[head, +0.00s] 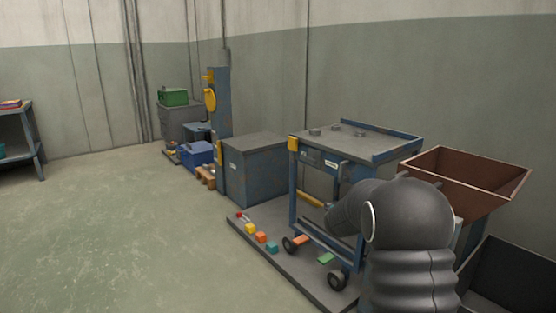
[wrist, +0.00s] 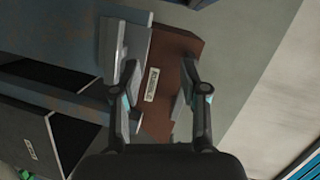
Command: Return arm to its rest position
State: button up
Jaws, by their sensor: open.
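My gripper (wrist: 158,92) shows in the wrist view with its two fingers spread apart. A brown block-like thing (wrist: 172,55) with a small pale label lies in line with the gap between the fingers. I cannot tell how far off it is or whether a finger touches it. A light grey metal plate (wrist: 135,40) shows beside the left finger. In the head view my dark arm rises at the lower right, in front of a blue wheeled cart (head: 365,140). My gripper is hidden there.
A rusty hopper (head: 490,190) stands right of the cart, above a dark bin (head: 515,275). A grey cabinet (head: 257,170) and a blue column (head: 221,105) stand left of the cart. Small coloured blocks (head: 260,238) lie on the low platform. The floor (head: 120,220) at left is clear.

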jog(key=s+a+f+n+y, duration=0.3)
jog(key=a+f+n+y, duration=0.4)
jog(key=a+n, duration=0.15)
jog(key=s+a+n+g+y, duration=0.4)
jog(key=s+a+n, duration=0.2)
jog(key=s+a, duration=0.3)
jog(key=s+r+n, duration=0.3)
jog(key=s, duration=0.9)
jog(key=s+r+n+g, duration=0.1)
jog(key=s+r+n, duration=0.2)
jog(key=s, duration=0.9)
jog(key=s+r+n+g, duration=0.1)
jog(key=s+r+n, duration=0.2)
jog(key=s, duration=1)
jog(key=shift+d+h, duration=0.3)
jog(key=shift+d, duration=0.1)
